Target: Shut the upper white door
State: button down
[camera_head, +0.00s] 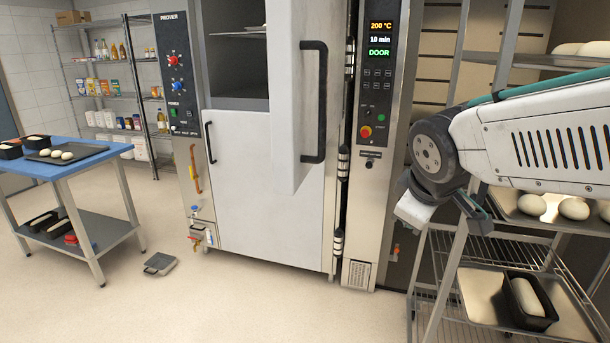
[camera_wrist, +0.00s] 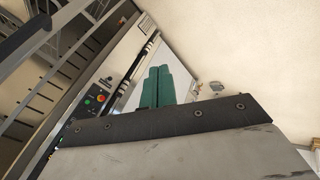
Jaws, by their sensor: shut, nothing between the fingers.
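The upper white door (camera_head: 289,120) of the deck oven stands wide open in the head view, swung out toward me from its hinges on the right. Its black bar handle (camera_head: 315,100) is on the right-facing side. The dark upper chamber (camera_head: 230,65) shows to the left of it. My arm comes in from the right, with its wrist to the right of the door and apart from it; the fingertips are not clear there. In the wrist view my gripper (camera_wrist: 157,87) shows as two green fingers pressed together, empty.
The lower white door (camera_head: 262,205) is shut. A control panel (camera_head: 375,100) reads DOOR, right of the hinges. A metal rack (camera_head: 440,260) with trays of dough stands close under my arm. A blue table (camera_head: 65,165) is at left; the floor in front of the oven is mostly clear.

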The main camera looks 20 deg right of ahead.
jog(key=w+d+r+n+t+y, duration=0.1)
jog(key=w+d+r+n+t, duration=0.15)
jog(key=w+n, duration=0.4)
jog(key=w+d+r+n+t+y, duration=0.1)
jog(key=w+n+t, duration=0.2)
jog(key=w+n, duration=0.35)
jog(key=w+d+r+n+t+y, duration=0.1)
jog(key=w+d+n+t, duration=0.15)
jog(key=w+n, duration=0.4)
jog(key=n+g+y, duration=0.4)
jog(key=n+y, duration=1.1)
jog(key=n, duration=0.7)
send_near(304, 171)
jog(key=x, duration=0.7)
jog(key=shift+s, duration=0.2)
